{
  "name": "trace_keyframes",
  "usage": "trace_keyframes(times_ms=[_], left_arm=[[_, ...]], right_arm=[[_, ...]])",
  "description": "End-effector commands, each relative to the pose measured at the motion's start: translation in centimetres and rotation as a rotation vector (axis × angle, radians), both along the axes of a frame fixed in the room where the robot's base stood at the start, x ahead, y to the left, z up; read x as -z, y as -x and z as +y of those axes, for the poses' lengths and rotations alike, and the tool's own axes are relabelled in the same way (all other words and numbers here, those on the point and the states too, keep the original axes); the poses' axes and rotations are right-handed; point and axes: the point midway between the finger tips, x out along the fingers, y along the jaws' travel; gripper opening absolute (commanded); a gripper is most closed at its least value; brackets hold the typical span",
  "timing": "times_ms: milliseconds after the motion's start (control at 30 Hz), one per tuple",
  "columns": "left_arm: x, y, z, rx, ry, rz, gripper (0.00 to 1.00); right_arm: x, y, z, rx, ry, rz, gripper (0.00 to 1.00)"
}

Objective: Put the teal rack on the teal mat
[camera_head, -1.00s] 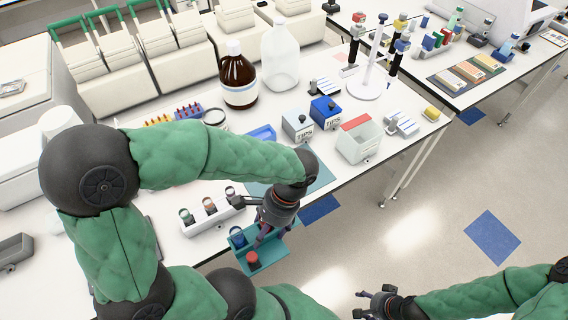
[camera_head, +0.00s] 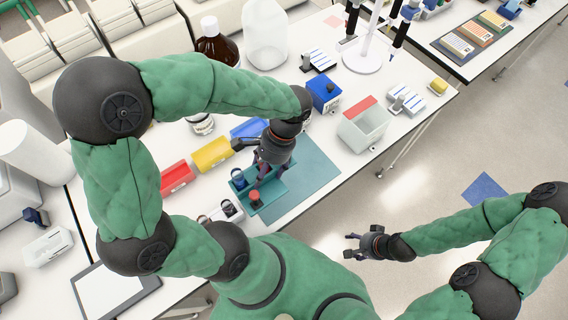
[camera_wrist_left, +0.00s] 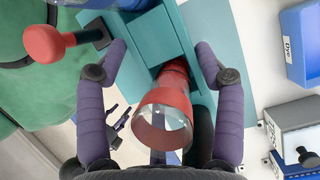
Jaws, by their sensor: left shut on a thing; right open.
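My right gripper (camera_head: 372,243) is open and empty, over the floor beyond the table edge.
Red (camera_head: 177,177), yellow (camera_head: 212,154) and blue (camera_head: 249,128) bins stand left of and behind the mat. A blue tips box (camera_head: 323,92) and a clear red-lidded bin (camera_head: 362,125) stand behind. The mat's right part is bare.

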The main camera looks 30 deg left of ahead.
Motion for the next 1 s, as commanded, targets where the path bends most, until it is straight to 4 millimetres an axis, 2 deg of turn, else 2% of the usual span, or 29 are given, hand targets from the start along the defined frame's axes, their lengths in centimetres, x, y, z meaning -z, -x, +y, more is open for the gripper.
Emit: trace_keyframes(times_ms=[200, 400, 733, 1000], left_arm=[[2.3, -4.4, -0.3, -0.001, 0.000, 0.001, 0.30], [5.5, -6.9, -0.4, 0.000, 0.000, 0.001, 0.30], [7.3, -8.6, -0.5, -0.001, 0.000, 0.000, 0.30], [10.7, -8.9, -0.5, -0.001, 0.000, 0.000, 0.30]], right_arm=[[1.0, 0.0, 0.0, 0.000, 0.000, 0.000, 0.60], [1.9, 0.0, 0.0, 0.000, 0.000, 0.000, 0.60], [2.3, 0.0, 0.0, 0.000, 0.000, 0.000, 0.60], [3.1, 0.0, 0.0, 0.000, 0.000, 0.000, 0.60]])
